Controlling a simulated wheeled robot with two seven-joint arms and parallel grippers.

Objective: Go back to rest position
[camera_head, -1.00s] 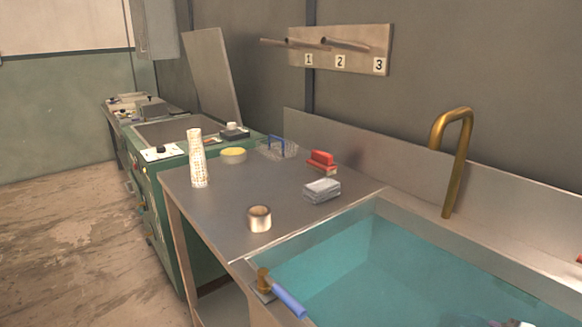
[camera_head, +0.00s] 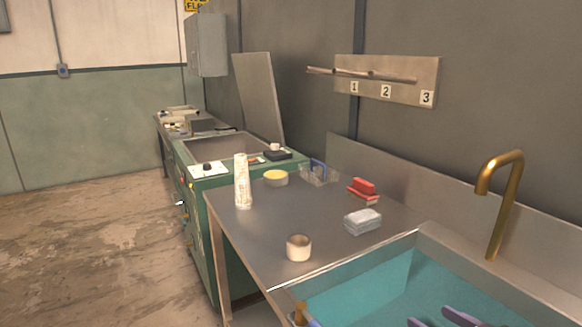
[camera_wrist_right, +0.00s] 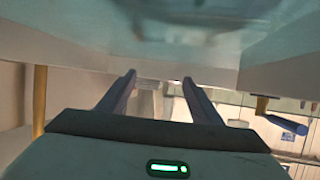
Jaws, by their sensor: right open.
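My right gripper (camera_head: 440,318) shows at the bottom edge of the head view, its two purple-grey fingers over the teal sink (camera_head: 372,277). In the right wrist view my right gripper (camera_wrist_right: 158,80) has its fingers spread apart, with nothing between them. The rest of the right arm is out of the head view. My left gripper is in neither view.
A brass tap (camera_head: 505,200) rises behind the sink. A metal table (camera_head: 330,225) left of it carries a tape roll (camera_head: 298,248), a patterned white cylinder (camera_head: 242,182), a grey block (camera_head: 362,221) and a red-handled item (camera_head: 363,187). The floor (camera_head: 90,250) at left is clear.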

